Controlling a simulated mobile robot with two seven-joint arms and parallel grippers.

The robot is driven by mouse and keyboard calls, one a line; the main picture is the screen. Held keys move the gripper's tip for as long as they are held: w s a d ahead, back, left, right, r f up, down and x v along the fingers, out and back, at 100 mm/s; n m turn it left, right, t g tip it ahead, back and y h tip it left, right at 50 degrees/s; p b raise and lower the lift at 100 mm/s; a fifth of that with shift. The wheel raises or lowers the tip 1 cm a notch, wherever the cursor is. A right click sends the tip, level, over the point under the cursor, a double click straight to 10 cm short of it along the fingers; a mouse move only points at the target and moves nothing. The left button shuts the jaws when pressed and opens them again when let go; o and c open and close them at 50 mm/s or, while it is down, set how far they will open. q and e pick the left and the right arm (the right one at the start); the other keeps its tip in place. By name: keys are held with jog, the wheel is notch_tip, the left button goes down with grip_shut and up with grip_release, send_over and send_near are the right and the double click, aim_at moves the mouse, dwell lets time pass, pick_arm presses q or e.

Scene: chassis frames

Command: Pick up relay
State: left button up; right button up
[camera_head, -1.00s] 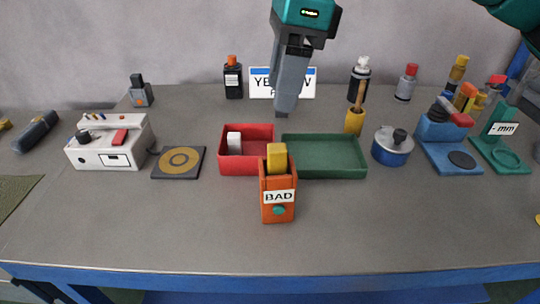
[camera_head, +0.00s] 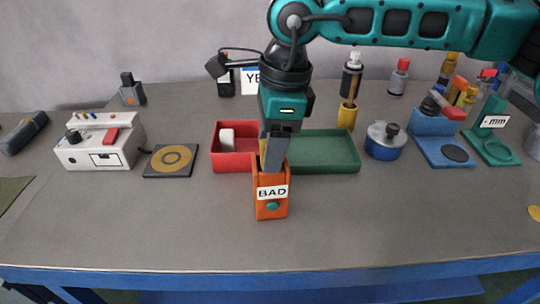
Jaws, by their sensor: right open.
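An orange box labelled BAD (camera_head: 271,208) stands upright near the front middle of the table. A yellow block, which looks like the relay (camera_head: 263,147), stands up out of its top; only a thin strip shows beside my gripper. My right gripper (camera_head: 273,164) points straight down over the box, its fingers at the block and open. I cannot tell whether the fingers touch the block. My left gripper is out of view.
A blue pot (camera_head: 384,149) and blue and green stands (camera_head: 440,142) are at right.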

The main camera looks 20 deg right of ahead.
jog(key=shift+a+f, duration=0.1)
jog(key=shift+f, duration=0.15)
jog(key=shift+c, duration=0.4)
grip_shut()
jog(key=shift+r, duration=0.1)
